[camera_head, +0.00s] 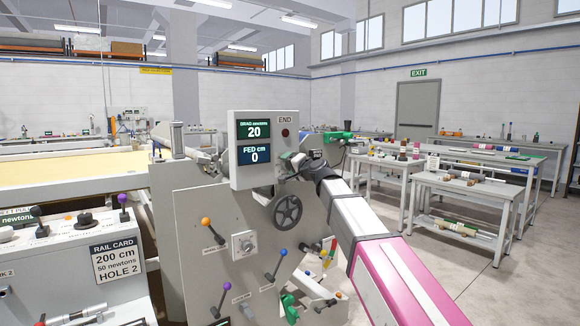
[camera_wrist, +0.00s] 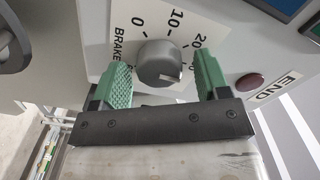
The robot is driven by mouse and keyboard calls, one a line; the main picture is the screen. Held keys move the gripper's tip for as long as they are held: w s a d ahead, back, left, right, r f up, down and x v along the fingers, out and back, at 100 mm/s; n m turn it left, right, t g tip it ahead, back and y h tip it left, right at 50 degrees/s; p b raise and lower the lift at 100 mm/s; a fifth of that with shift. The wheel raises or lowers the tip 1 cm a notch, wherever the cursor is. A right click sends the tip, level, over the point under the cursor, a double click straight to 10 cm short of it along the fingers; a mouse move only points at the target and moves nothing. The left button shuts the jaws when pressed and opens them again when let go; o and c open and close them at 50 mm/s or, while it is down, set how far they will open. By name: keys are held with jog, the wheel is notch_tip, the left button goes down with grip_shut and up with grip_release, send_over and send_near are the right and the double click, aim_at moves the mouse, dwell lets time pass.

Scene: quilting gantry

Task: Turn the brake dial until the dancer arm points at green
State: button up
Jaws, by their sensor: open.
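The brake dial (camera_wrist: 158,62) is a round grey knob on a white plate marked BRAKE with numbers including 0, 10 and 20, in the wrist view. My gripper (camera_wrist: 163,72) is open, with one green finger on each side of the knob; whether either finger touches it I cannot tell. In the head view my gripper (camera_head: 296,162) is at the lower right of the display box and hides the dial. A small red, yellow and green patch (camera_head: 327,253) shows beside my arm. I cannot make out the dancer arm or where it points.
The display box (camera_head: 239,178) reads DRAG newtons 20 and FED cm 0. A dark red button (camera_wrist: 250,82) sits near the END label. A handwheel (camera_head: 287,211) is just below my gripper. Levers, including an orange-knobbed one (camera_head: 206,222), stand out from the grey panel.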

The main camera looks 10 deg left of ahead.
jog(key=shift+c, duration=0.4)
jog(key=c, duration=0.9)
jog(key=shift+o, duration=0.2)
jog(key=shift+m, duration=0.5)
jog(key=m, duration=0.5)
jog(key=shift+f+m, duration=0.15)
jog(key=shift+m, duration=0.15)
jog(key=o, duration=0.9)
jog(key=shift+o, duration=0.2)
